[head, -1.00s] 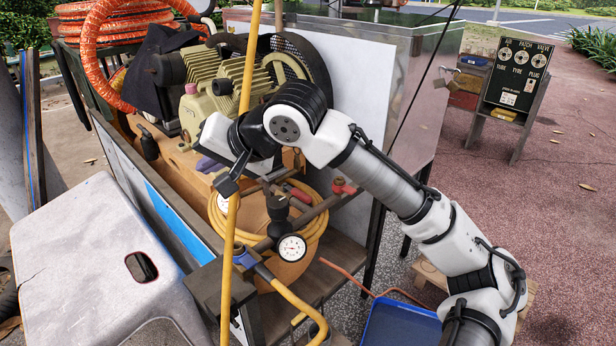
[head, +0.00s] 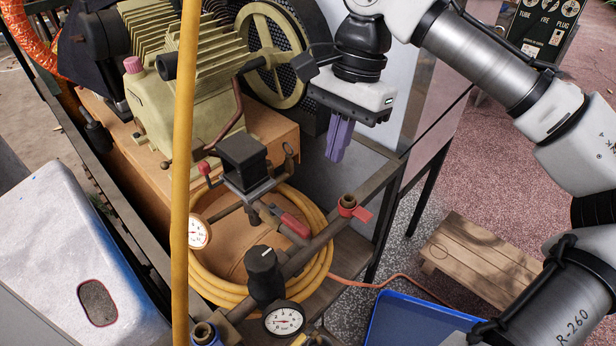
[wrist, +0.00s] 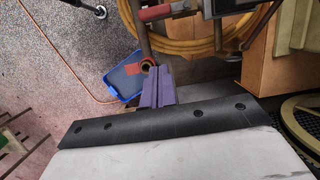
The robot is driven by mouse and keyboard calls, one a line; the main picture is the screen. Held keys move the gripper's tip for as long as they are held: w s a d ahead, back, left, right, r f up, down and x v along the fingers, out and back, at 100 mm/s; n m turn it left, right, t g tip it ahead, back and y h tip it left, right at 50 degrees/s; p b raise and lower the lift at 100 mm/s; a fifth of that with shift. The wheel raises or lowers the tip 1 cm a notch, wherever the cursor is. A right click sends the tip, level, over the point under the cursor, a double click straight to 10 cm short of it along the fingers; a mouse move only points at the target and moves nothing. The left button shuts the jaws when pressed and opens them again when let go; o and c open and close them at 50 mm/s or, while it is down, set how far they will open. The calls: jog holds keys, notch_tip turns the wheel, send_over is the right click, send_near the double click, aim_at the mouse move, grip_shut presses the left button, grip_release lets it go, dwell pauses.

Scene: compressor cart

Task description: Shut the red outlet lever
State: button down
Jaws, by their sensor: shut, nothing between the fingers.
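A red lever (head: 363,214) sits on a brass-coloured valve at the right end of the dark pipe; it shows in the wrist view (wrist: 134,70) beside the fingertips. A second red handle (head: 292,223) lies along the pipe assembly further left, also at the top of the wrist view (wrist: 155,12). I cannot tell for certain which is the outlet lever. My gripper (head: 336,157) has purple fingers, shut and empty, pointing down above and slightly left of the end lever, apart from it in the head view. The fingers fill the middle of the wrist view (wrist: 155,88).
A yellow upright pole (head: 184,150) crosses the left. A black knob (head: 264,272), pressure gauge (head: 284,320) and coiled yellow hose (head: 322,262) surround the pipe. The compressor flywheel (head: 272,50) stands behind. A blue tray (head: 385,325) and wooden stool (head: 475,260) are lower right.

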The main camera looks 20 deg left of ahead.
aim_at(295, 226)
jog(key=s+a+f+b, duration=0.1)
jog(key=s+a+f, duration=0.1)
jog(key=s+f, duration=0.3)
jog(key=x, duration=0.4)
jog(key=shift+w+f, duration=0.2)
jog(key=shift+f, duration=0.1)
